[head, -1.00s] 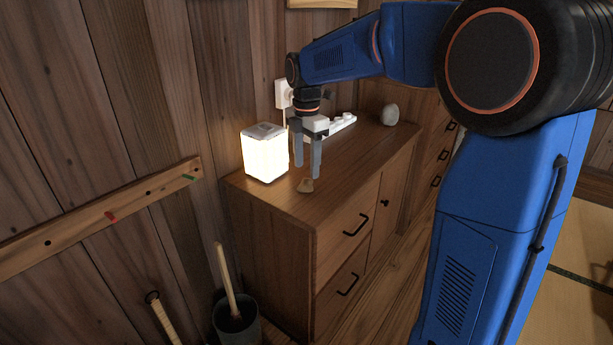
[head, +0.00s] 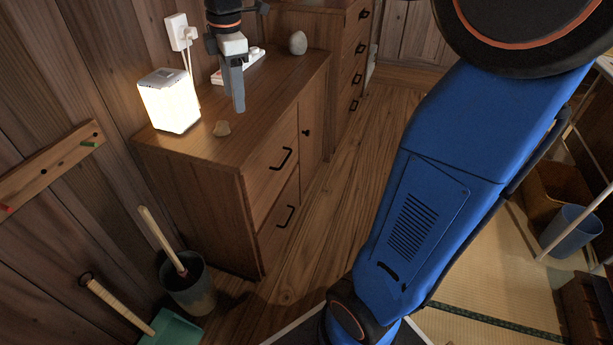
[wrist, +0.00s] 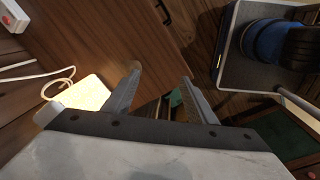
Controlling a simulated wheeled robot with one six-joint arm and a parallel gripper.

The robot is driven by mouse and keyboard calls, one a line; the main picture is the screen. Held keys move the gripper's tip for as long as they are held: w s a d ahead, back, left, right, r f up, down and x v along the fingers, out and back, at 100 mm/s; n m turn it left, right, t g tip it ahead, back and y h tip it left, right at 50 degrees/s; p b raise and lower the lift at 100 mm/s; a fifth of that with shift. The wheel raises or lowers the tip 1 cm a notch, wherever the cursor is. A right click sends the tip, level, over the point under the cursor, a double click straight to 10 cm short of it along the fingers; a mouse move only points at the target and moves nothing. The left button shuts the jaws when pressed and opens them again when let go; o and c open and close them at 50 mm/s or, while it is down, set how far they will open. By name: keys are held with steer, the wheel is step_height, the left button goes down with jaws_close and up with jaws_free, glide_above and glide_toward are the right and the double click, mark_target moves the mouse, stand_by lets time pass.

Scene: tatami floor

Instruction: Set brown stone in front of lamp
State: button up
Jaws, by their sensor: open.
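A plugged wall outlet (head: 180,31) is behind the lamp. A bucket (head: 188,288) with a wooden handle and a green dustpan (head: 172,331) stand on the floor.

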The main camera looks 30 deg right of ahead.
steer(key=s+d+f+m+t, duration=0.1)
steer(key=s+f+m, duration=0.3)
steer(key=s, duration=0.4)
steer(key=s+d+f+m+t, duration=0.1)
steer(key=s+d+f+m, duration=0.1)
steer(key=s+f+m, duration=0.2)
steer(key=s+d+f+m+t, duration=0.1)
steer(key=s+f+m, duration=0.3)
steer(key=s+m, duration=0.4)
steer(key=s, duration=0.5)
steer(key=shift+d+m+t, duration=0.3)
steer(key=shift+m, duration=0.1)
